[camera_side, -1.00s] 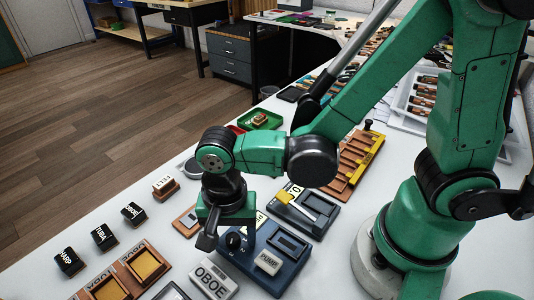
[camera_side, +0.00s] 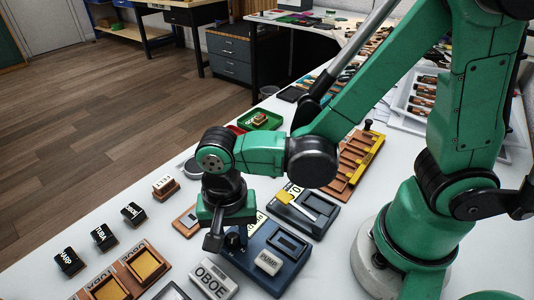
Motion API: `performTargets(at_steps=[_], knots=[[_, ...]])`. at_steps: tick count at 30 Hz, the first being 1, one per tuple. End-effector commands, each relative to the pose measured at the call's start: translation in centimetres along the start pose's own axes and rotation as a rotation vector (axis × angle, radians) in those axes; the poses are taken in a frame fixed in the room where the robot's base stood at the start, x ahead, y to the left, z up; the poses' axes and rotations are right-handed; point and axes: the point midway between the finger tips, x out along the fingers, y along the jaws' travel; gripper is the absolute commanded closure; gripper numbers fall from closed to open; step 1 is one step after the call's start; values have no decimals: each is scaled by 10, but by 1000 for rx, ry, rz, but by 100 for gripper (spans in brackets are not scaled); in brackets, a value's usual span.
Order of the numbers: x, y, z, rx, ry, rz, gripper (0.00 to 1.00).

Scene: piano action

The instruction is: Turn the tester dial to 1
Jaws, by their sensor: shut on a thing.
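The tester is a dark blue box (camera_side: 270,275) on the white table, below and to the right of my gripper. Its black dial (camera_side: 235,240) sits at the upper left of the box and is partly hidden by my gripper. My gripper (camera_side: 221,240) points down at the dial and is shut on it. The dial's mark and numbers cannot be read in this view. A light block marked PUMP (camera_side: 268,262) is on the box, in front of a dark rectangular recess.
A block marked OBOE (camera_side: 211,278) lies close by at the front. Black blocks marked HARP (camera_side: 68,262), TUBA (camera_side: 104,238) and another (camera_side: 133,213) stand left.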

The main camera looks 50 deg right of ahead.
Motion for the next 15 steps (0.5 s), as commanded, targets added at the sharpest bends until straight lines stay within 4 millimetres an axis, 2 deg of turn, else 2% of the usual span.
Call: performTargets(at_steps=[15], knots=[[0, 0, 0, -454, 0, 0, 100]])
